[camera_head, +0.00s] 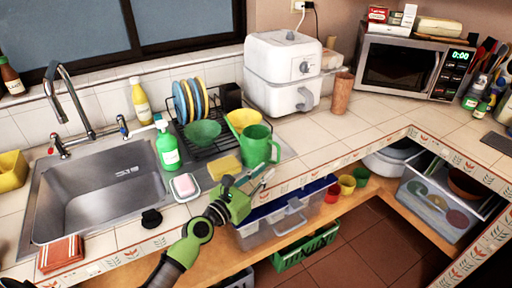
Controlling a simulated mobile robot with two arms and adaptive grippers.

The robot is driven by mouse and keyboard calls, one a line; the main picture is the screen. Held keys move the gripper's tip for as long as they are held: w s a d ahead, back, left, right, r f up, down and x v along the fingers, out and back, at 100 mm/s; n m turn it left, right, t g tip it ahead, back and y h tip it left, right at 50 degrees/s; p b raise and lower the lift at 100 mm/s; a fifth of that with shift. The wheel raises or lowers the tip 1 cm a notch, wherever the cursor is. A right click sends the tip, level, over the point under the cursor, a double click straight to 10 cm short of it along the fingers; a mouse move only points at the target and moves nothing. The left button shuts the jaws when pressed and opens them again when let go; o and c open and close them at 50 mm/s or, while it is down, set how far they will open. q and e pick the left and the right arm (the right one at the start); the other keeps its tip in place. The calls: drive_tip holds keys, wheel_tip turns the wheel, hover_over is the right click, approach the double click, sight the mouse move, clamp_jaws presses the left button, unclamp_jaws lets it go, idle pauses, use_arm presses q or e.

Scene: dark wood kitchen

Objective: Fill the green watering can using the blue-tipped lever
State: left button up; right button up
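The green watering can (260,147) stands upright on the counter to the right of the sink, beside the dish rack. The blue-tipped lever (123,127) is on the right side of the faucet (86,112), behind the sink basin (100,190). My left gripper (264,176) is in front of and below the watering can, near the counter's front edge, apart from the can. Its two thin fingertips look spread with nothing between them. My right gripper is not in view.
A green soap bottle (167,148), a soap dish (185,187) and a yellow sponge (225,167) lie between sink and can. A dish rack (215,140) with plates and a green bowl (202,132) stands behind. A white air fryer (283,72) is behind the can.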

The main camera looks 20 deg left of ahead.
sight(277, 161)
use_arm(q)
drive_tip(key=x, duration=0.8)
drive_tip(key=shift+f, duration=0.1)
clamp_jaws()
